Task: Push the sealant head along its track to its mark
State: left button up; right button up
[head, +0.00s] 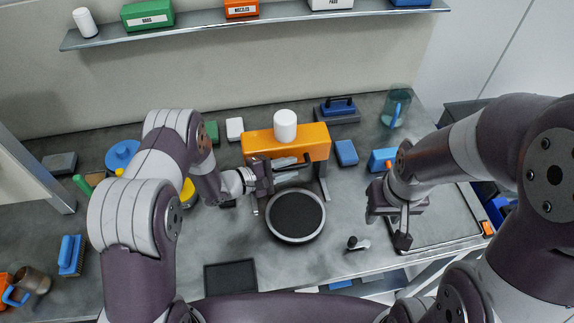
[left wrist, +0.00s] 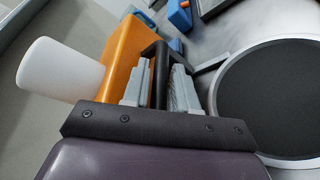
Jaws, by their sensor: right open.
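An orange block (head: 318,141) with a white cylinder (head: 285,125) upright on top stands on grey legs behind a round dark disc with a pale rim (head: 296,216). I take it to be the sealant head's unit; I cannot make out the track or a mark. My left gripper (head: 292,171) is in front of the orange block. My right gripper (head: 385,222) is open and empty, right of the disc.
Blue blocks (head: 346,152) lie right of the orange block. A small dark knobbed part (head: 357,243) lies between the disc and my right gripper. A dark tray (head: 231,278) is at the front.

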aim_at(283, 153)
pick_arm(q)
jog(key=shift+w+d, duration=0.1)
jog(key=shift+d, duration=0.05)
grip_shut()
jog(key=w+b, duration=0.1)
jog(key=w, duration=0.1)
jog(key=w+a+b, duration=0.1)
jog(key=w, duration=0.1)
jog(key=shift+w+f, duration=0.1)
jog(key=shift+w, duration=0.25)
jog(key=shift+r, duration=0.2)
grip_release()
jog(key=shift+a, duration=0.25)
jog(key=b+v, duration=0.2)
jog(key=v, duration=1)
jog(key=shift+s+b, duration=0.25)
jog(key=shift+b, duration=0.15)
jog(key=shift+a, duration=0.1)
